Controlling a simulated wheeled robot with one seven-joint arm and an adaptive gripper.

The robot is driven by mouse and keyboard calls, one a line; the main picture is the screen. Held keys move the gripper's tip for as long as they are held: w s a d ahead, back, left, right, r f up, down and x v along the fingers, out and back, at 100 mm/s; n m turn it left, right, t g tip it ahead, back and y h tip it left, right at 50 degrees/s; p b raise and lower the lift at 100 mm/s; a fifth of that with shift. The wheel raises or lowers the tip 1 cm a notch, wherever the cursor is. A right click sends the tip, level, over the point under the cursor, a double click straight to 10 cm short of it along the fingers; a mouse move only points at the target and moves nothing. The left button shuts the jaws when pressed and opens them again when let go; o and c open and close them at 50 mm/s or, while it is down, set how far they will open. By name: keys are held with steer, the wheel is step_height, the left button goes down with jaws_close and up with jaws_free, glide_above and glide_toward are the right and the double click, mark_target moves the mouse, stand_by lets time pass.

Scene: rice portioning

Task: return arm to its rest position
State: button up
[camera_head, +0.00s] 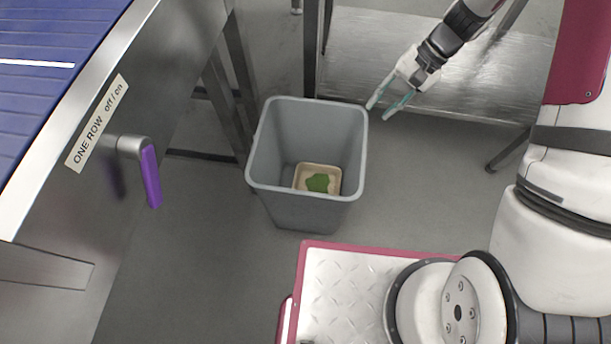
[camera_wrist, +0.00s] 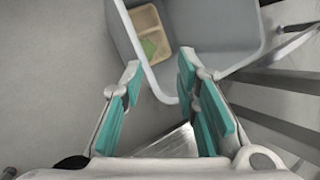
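My gripper (camera_head: 384,103) is open and empty at the upper middle right of the head view, just right of the grey bin's rim and apart from it. In the wrist view my gripper's teal finger pads (camera_wrist: 160,95) stand wide apart with nothing between them. My arm reaches in from the upper right.
An open grey bin (camera_head: 308,215) stands on the floor, with a tan tray (camera_head: 297,178) holding something green inside. A conveyor (camera_head: 60,40) with a purple-handled switch (camera_head: 151,178) is at the left. A metal table (camera_head: 400,50) is behind. Grey floor is clear in front.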

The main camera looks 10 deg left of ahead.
steer(key=shift+v, duration=0.8)
